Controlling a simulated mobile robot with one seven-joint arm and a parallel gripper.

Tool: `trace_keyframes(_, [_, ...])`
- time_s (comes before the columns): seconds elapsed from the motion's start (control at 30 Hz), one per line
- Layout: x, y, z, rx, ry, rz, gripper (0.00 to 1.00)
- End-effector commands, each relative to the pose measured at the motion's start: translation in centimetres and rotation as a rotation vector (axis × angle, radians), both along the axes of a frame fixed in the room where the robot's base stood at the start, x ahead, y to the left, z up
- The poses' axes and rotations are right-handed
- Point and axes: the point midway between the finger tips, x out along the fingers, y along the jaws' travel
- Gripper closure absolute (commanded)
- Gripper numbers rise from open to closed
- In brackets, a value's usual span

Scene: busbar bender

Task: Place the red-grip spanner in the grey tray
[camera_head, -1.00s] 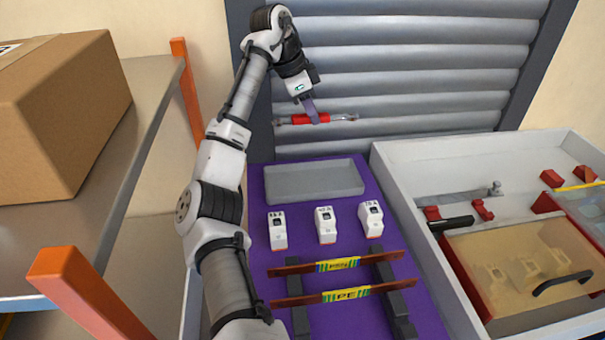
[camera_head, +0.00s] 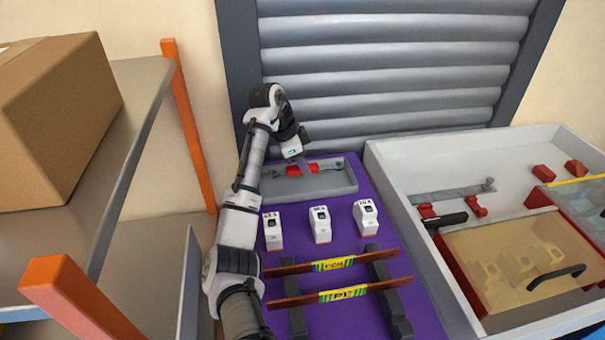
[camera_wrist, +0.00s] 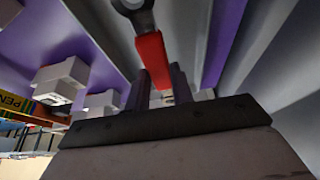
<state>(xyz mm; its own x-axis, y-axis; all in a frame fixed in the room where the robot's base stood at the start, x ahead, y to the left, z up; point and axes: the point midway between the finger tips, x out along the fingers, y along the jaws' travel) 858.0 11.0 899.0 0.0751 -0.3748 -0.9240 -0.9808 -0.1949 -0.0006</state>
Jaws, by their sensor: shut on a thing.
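The red-grip spanner (camera_head: 321,167) is in my gripper (camera_head: 301,169), low over or inside the grey tray (camera_head: 325,188). In the head view the spanner lies roughly level, near the tray's back wall, with its metal ends out to each side. I cannot tell whether it touches the tray floor. In the wrist view my gripper's fingers (camera_wrist: 160,88) are shut on the red grip (camera_wrist: 153,58), and a metal ring end (camera_wrist: 133,5) shows at the top. The tray is otherwise empty where I can see it.
Several white breakers (camera_head: 320,224) stand in a row in front of the tray on the purple surface (camera_head: 384,215). Two labelled busbars (camera_head: 342,294) lie nearer. A white bin (camera_head: 385,170) borders the right, a shelf with a cardboard box (camera_head: 60,120) the left. A grey shutter (camera_head: 390,70) rises behind.

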Motion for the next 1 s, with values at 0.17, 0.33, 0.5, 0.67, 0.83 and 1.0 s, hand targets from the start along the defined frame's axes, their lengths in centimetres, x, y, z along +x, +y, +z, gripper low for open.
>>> trace_keyframes(0.17, [-0.1, 0.1, -2.4, -0.001, 0.003, 0.001, 1.00])
trace_keyframes(0.33, [0.0, 0.0, -4.0, -0.001, 0.000, 0.000, 1.00])
trace_keyframes(0.5, [0.0, 0.0, -4.0, 0.000, 0.000, 0.000, 1.00])
trace_keyframes(0.67, [0.0, 0.0, -4.2, 0.000, 0.000, 0.000, 0.72])
trace_keyframes(0.83, [0.0, 0.0, -4.2, 0.000, 0.001, 0.000, 0.55])
trace_keyframes(1.0, [0.0, 0.0, -4.2, 0.000, 0.001, 0.000, 0.55])
